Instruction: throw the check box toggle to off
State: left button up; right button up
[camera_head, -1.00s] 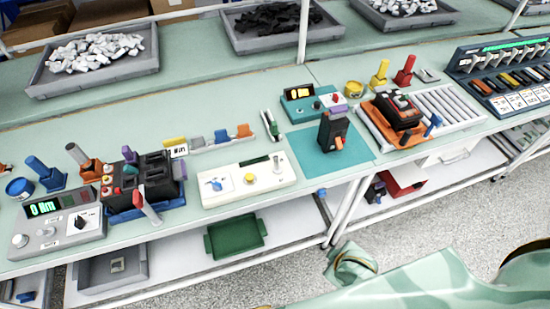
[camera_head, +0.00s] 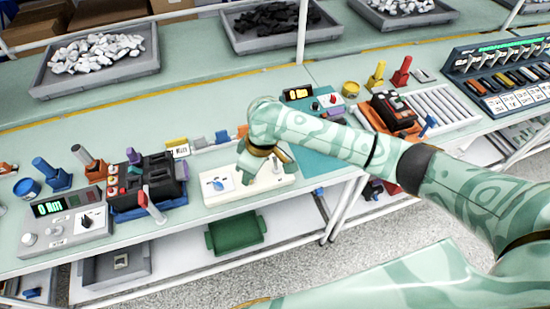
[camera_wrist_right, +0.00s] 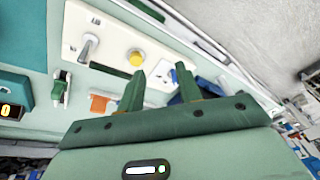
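The check box (camera_head: 236,199) is a white box on the bench, left of the teal mat. In the right wrist view the check box (camera_wrist_right: 112,28) shows a grey toggle lever (camera_wrist_right: 88,46), a round yellow button (camera_wrist_right: 136,59) and a white patch with a blue part (camera_wrist_right: 165,72). My right gripper (camera_head: 256,168) is over the right part of the box, covering the yellow button and toggle area in the head view. In the wrist view the right gripper (camera_wrist_right: 159,67) is open and empty, its green fingers near the button and patch, apart from the toggle. My left gripper is out of view.
Left of the box stand a black breaker in a blue holder (camera_head: 146,185) and a grey meter unit (camera_head: 68,228). A row of small coloured parts (camera_head: 200,143) lies behind the box.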

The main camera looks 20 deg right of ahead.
aim_at(276, 158)
jog(key=w+d+r+m+g+h, duration=0.1)
jog(key=w+d+r+m+h, duration=0.1)
jog(key=w+d+r+m, duration=0.5)
jog(key=f+b, duration=0.1)
jog(key=f, duration=0.4)
jog(key=d+f+n+b, duration=0.1)
jog(key=f+b, duration=0.1)
jog(key=f, duration=0.3)
jog(key=f+n+b, duration=0.1)
jog(key=f+b, duration=0.1)
jog(key=f, duration=0.3)
jog(key=shift+w+d+f, duration=0.25)
jog(key=shift+w+f, duration=0.1)
jog(key=shift+f, duration=0.05)
grip_shut()
jog(key=shift+r+y, duration=0.1)
jog(key=shift+y, duration=0.2)
